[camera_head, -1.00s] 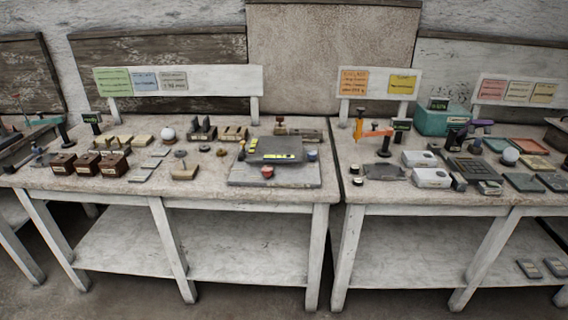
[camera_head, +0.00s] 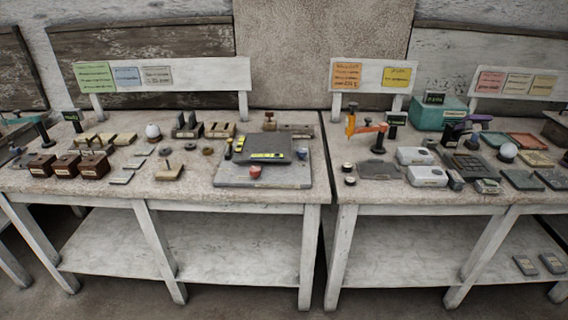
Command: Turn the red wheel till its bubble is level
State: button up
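A small red wheel (camera_head: 255,171) sits at the front of a grey levelling plate (camera_head: 264,183) on the left table. A dark raised block (camera_head: 266,147) stands on that plate, with yellow-green strips along its front edge and left side. A blue knob (camera_head: 302,153) is at the plate's right. The bubble is too small to read from here. My gripper does not show in this view.
The left table (camera_head: 110,195) and right table (camera_head: 375,196) stand side by side with a narrow gap between them. Brown boxes (camera_head: 66,166) and small tools crowd the left table. An orange-armed stand (camera_head: 378,143), white boxes (camera_head: 428,175) and a teal box (camera_head: 437,115) stand on the right table.

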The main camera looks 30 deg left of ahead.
aim_at(254, 170)
jog(key=z, duration=0.6)
jog(key=k, duration=1.25)
jog(key=u, duration=1.85)
jog(key=i, duration=0.65)
jog(key=z, duration=0.25)
